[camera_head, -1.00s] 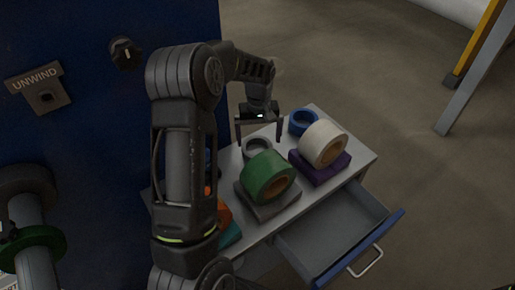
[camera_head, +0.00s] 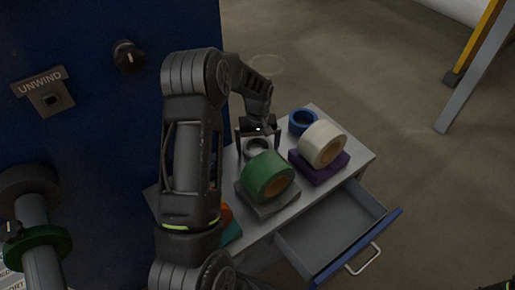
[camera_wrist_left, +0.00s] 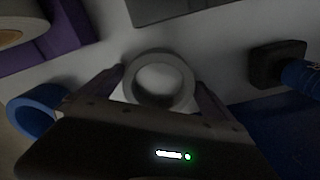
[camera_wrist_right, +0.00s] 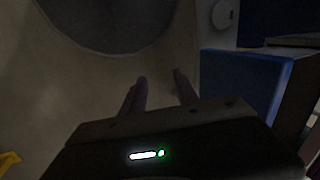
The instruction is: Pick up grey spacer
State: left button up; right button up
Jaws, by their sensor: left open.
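The grey spacer (camera_head: 257,146) is a ring lying on the cabinet top behind the green roll. In the left wrist view the spacer (camera_wrist_left: 159,80) lies between the two open fingers of my left gripper (camera_wrist_left: 162,86). In the head view my left gripper (camera_head: 258,152) reaches down over the spacer, one finger on each side. I cannot tell whether the fingers touch it. My right gripper (camera_wrist_right: 159,88) shows only in its own wrist view, fingers apart with nothing seen between them.
The green roll (camera_head: 266,176) sits on a grey block in front of the spacer. A white roll (camera_head: 322,143) on a purple block (camera_head: 318,168) and a blue ring (camera_head: 303,121) stand to the right. The drawer (camera_head: 335,232) is pulled open.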

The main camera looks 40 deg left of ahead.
pick_arm(q)
jog(key=shift+c, duration=0.2)
jog(key=c, duration=1.2)
